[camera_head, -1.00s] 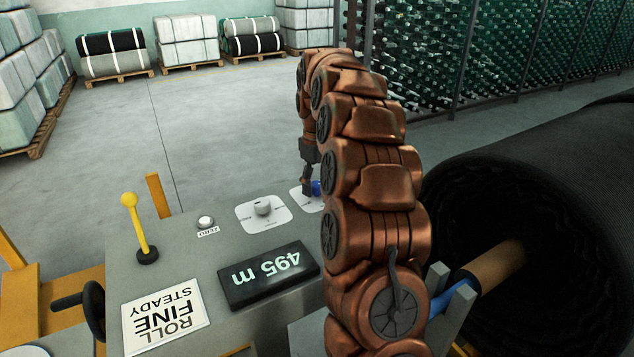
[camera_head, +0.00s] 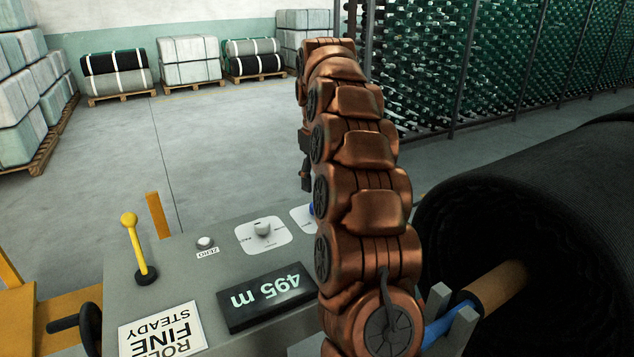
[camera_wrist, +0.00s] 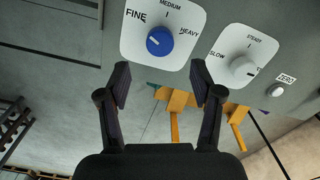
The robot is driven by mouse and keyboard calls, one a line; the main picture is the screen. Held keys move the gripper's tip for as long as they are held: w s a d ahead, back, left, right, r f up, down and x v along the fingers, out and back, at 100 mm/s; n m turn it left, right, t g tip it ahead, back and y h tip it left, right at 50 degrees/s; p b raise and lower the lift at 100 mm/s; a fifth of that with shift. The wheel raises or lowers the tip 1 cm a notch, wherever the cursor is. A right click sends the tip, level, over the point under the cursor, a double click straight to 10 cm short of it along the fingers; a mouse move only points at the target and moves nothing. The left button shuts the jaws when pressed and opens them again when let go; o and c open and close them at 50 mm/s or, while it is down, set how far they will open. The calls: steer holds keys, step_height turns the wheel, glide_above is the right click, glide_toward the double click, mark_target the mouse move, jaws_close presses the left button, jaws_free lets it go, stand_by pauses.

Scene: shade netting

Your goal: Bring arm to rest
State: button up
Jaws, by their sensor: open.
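My gripper (camera_wrist: 165,88) is open and empty in the wrist view, with its two dark fingers apart. The blue knob (camera_wrist: 159,41) on its white FINE/MEDIUM/HEAVY plate lies beyond the fingertips, apart from them. In the head view my copper arm stands over the right part of the grey console (camera_head: 190,265). There my gripper (camera_head: 306,182) shows only in part beside the arm, above the console, and the blue knob (camera_head: 311,209) is mostly hidden behind the arm.
The console also bears a white knob (camera_head: 263,229), a ZERO button (camera_head: 205,243), a yellow lever (camera_head: 137,245), a 495 m display (camera_head: 265,297) and a ROLL FINE STEADY card (camera_head: 160,337). A large black net roll (camera_head: 560,210) stands close right of my arm. Open floor lies beyond.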

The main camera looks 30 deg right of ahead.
stand_by(0.5)
steer(key=s+a+r+p, duration=0.3)
steer(key=s+a, duration=1)
steer(key=a, duration=0.3)
steer(key=s+a+f+m+p, duration=0.1)
steer(key=s+a+f, duration=0.1)
steer(key=s, duration=0.6)
steer(key=s+a+f+m+g+p, duration=0.1)
steer(key=s+a+f, duration=0.2)
steer(key=s, duration=0.5)
steer(key=s+a+f+m+p, duration=0.1)
steer(key=s+a+f, duration=0.1)
steer(key=s, duration=0.7)
steer(key=shift+a+f+g, duration=0.15)
steer(key=shift+a+g, duration=0.25)
steer(key=shift+a, duration=0.15)
steer(key=shift+c, duration=0.3)
